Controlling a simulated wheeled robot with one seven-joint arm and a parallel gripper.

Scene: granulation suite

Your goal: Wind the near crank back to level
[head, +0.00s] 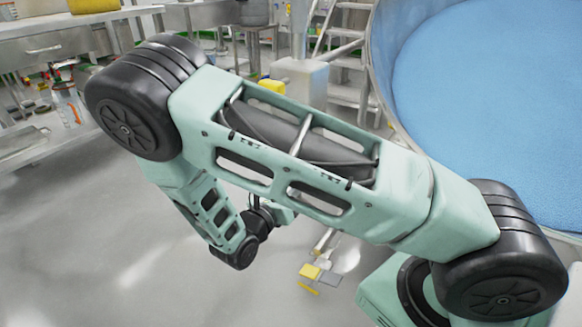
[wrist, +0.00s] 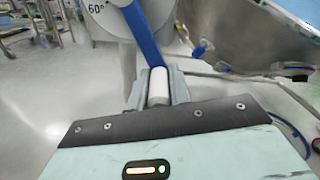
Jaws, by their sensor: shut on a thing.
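The crank shows in the wrist view as a blue arm (wrist: 143,42) running down from the top edge to a white grip (wrist: 158,90). My gripper (wrist: 158,80) is shut on this white grip, one finger on each side of it. The crank's upper end leaves the picture at the top. A pale round dial (wrist: 103,20) marked 60° sits behind the arm; the rest of its scale is cut off. In the head view my own arm hides the crank and most of my gripper.
A large metal vessel filled with blue material (head: 490,90) stands at the right. Steps (head: 345,70) are behind it. A steel bench (head: 60,45) is at the far left. Small yellow and grey pieces (head: 310,272) show low centre. The left floor is open.

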